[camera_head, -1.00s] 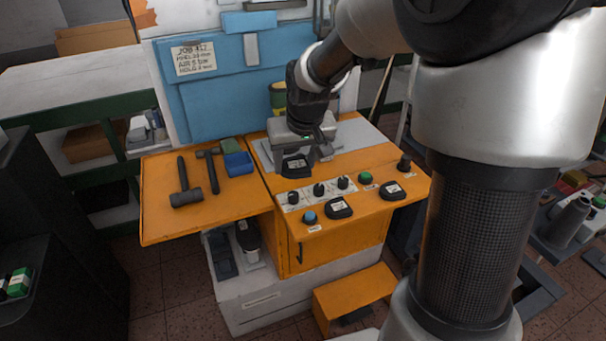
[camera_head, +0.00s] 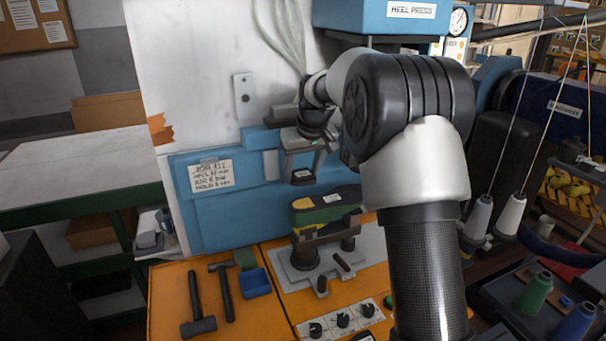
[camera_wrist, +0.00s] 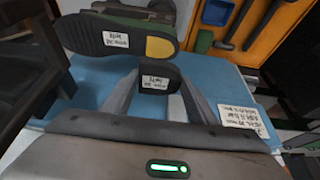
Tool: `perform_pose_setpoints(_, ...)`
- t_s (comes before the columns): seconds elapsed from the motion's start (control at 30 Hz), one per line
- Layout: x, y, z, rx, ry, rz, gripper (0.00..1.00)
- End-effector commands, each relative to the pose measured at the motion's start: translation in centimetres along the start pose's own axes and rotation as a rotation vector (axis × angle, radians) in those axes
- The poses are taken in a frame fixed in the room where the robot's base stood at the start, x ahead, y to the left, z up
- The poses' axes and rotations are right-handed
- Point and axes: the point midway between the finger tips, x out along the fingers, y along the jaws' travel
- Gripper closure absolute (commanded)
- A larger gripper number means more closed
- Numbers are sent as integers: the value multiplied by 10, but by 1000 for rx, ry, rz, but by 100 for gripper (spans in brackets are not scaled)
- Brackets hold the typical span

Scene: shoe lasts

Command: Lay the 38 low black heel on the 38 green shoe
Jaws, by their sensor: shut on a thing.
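The green shoe (camera_head: 318,217) rests sole-up on a grey stand at the press. Its black sole has a white label, and a yellow patch (camera_head: 301,204) marks the heel end. In the wrist view the sole (camera_wrist: 115,38) and the yellow patch (camera_wrist: 160,48) show close by. My gripper (camera_head: 302,174) is shut on a small black heel (camera_head: 303,179) with a white label. The heel (camera_wrist: 158,86) sits between my fingertips in the wrist view. In the head view it hangs above the heel end, apart from the shoe. The label is too small to read surely.
The blue press panel (camera_head: 220,215) stands close behind my gripper, with the heel press head (camera_head: 385,12) above. Hammers (camera_head: 224,291) and a blue bin (camera_head: 255,283) lie on the orange table. Thread cones (camera_head: 510,213) stand at the right.

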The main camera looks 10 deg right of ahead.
Motion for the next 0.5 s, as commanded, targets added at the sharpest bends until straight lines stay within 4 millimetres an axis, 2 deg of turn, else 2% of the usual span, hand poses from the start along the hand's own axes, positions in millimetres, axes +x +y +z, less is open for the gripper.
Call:
perform_pose_setpoints(0.33, 25, 0, 11, 0, -1, 0, 70)
perform_pose_setpoints(0.5, 30, 0, 13, 0, 0, 0, 70)
